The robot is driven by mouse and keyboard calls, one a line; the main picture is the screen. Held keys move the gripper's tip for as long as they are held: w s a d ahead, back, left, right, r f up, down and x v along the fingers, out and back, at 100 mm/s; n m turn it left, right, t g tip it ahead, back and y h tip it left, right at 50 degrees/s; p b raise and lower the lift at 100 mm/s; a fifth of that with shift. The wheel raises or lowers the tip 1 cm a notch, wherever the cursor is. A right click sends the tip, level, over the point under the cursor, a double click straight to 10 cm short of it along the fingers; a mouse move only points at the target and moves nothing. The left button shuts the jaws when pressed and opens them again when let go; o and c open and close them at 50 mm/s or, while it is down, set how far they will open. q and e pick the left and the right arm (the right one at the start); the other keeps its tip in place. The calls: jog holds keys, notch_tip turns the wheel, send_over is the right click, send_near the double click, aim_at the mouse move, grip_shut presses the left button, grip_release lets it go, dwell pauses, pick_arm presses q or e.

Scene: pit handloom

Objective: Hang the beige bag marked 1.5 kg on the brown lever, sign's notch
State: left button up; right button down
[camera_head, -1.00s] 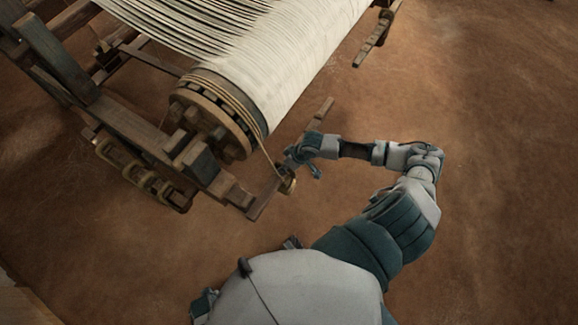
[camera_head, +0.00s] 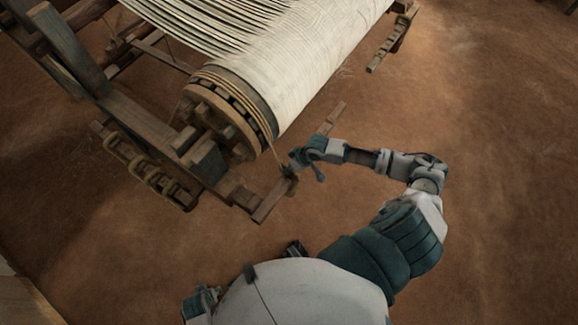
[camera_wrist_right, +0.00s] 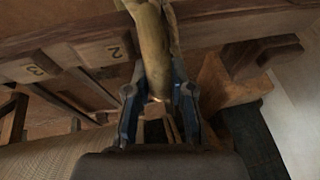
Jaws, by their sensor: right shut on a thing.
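My right gripper (camera_head: 292,165) is by the near end of the loom, at a brown wooden bar (camera_head: 268,205) that I take for the lever. In the wrist view, its two fingers (camera_wrist_right: 158,108) are shut on the tan-beige bag (camera_wrist_right: 154,50), gripping a narrow upright part. No weight mark on the bag is readable. I cannot tell whether the bag touches the beam. No notch is clear. My left gripper is not seen.
The loom's cloth roller (camera_head: 300,70) with its toothed wooden end (camera_head: 215,120) stands close beside the right gripper. A cord runs down from it. A side rack (camera_head: 150,170) holds several tan loops. Bare brown floor (camera_head: 490,150) lies open to the right.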

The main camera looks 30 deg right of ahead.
jog(key=shift+w+d+f, duration=0.1)
jog(key=shift+d+f, duration=0.05)
jog(key=shift+d, duration=0.4)
jog(key=shift+a, duration=0.35)
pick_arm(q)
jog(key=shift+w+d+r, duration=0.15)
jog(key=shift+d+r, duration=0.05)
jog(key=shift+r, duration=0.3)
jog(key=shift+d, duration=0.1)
pick_arm(e)
jog(key=shift+d+f, duration=0.15)
jog(key=shift+f, duration=0.1)
jog(key=c, duration=0.9)
grip_release()
jog(key=shift+f, duration=0.1)
jog(key=shift+c, duration=0.2)
jog(key=shift+s+f, duration=0.1)
jog(key=shift+s, duration=0.1)
jog(key=v, duration=1.2)
jog(key=shift+w, duration=0.2)
